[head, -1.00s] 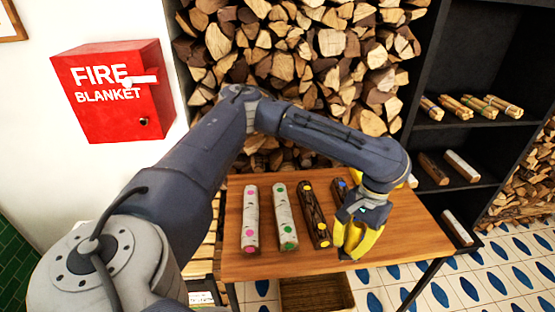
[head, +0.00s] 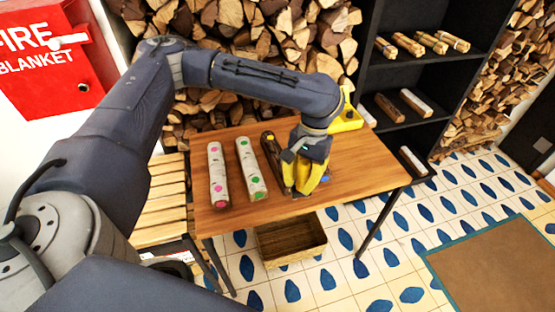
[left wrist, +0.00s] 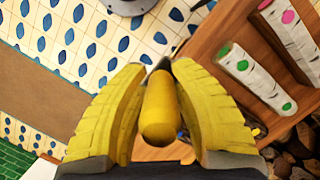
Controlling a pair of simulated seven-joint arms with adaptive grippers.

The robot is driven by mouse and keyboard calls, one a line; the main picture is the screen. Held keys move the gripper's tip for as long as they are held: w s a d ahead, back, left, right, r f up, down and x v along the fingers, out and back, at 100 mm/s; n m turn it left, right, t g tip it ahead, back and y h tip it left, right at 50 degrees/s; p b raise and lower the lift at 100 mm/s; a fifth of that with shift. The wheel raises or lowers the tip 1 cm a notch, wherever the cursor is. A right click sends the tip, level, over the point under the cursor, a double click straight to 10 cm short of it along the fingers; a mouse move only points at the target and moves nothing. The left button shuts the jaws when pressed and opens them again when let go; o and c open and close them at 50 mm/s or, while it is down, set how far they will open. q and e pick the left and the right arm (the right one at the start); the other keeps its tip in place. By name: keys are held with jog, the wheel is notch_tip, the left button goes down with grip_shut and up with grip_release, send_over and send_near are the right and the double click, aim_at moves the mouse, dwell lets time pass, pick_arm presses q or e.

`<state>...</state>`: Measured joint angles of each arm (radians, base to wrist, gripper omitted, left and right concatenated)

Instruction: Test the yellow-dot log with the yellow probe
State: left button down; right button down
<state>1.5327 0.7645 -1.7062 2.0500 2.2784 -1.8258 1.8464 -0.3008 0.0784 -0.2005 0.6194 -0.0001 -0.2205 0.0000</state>
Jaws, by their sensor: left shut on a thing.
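My left gripper (head: 308,190) hangs low over the wooden table, beside the yellow-dot log. It is shut on the yellow probe (left wrist: 160,108), a rounded yellow cylinder between its yellow fingers in the left wrist view. The dark yellow-dot log (head: 270,150) is partly hidden by the gripper. Whether the probe touches it, I cannot tell. The blue-dot log is almost wholly covered; a blue dot (head: 325,178) shows by the fingers. The white green-dot log (head: 250,168) and the pink-dot log (head: 217,172) lie to the left. My right gripper is not in view.
A yellow object (head: 347,120) stands at the table's back right. A brown crate (head: 290,243) is on the floor below the table (head: 350,180). A slatted bench (head: 160,200) is at left, stacked firewood (head: 250,50) behind, black shelves (head: 440,75) at right.

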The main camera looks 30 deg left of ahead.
pick_arm(q)
jog(key=shift+s+a+f, duration=0.1)
jog(key=shift+f, duration=0.05)
jog(key=w+a+n+t+h, duration=0.1)
jog(key=w+a+n+h, duration=0.1)
jog(key=w+a+n, duration=1.1)
jog(key=shift+w+a+f+m, duration=0.65)
jog(key=shift+w+f, duration=0.05)
jog(key=shift+f, duration=0.25)
jog(key=shift+w+a+f+m, duration=0.6)
jog(key=shift+w+f+m, duration=0.1)
jog(key=shift+f, duration=0.3)
jog(key=shift+w+a+f+m, duration=0.65)
jog(key=shift+f, duration=0.3)
jog(key=shift+f, duration=0.65)
jog(key=s+d+v, duration=0.1)
jog(key=v, duration=0.6)
jog(key=shift+d+r, duration=0.1)
jog(key=shift+d, duration=0.05)
dwell(1.4)
